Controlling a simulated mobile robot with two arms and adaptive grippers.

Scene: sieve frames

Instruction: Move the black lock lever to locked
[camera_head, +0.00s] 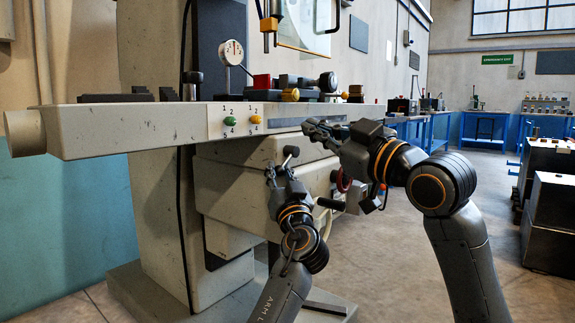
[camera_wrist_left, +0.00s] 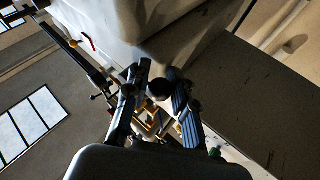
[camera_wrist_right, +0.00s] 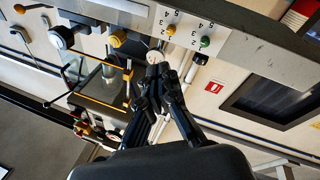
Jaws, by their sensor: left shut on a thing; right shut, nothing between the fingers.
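The black lock lever (camera_head: 291,150) shows its dark knob against the pale machine housing, below the table's front edge. My left gripper (camera_head: 279,168) is at the lever, its fingers shut on it. In the left wrist view, the round dark knob (camera_wrist_left: 159,89) sits between the two fingers of my left gripper (camera_wrist_left: 162,92). Most of the lever's shaft is hidden by the fingers. My right gripper (camera_head: 312,128) is shut and empty, above and right of the left one, by the table's front face. In the right wrist view, my right gripper (camera_wrist_right: 156,78) has its fingertips together.
The machine table (camera_head: 150,130) overhangs the left gripper, with green (camera_head: 229,121) and yellow (camera_head: 255,120) knobs on its front face. A dial gauge (camera_head: 231,52) stands above it.

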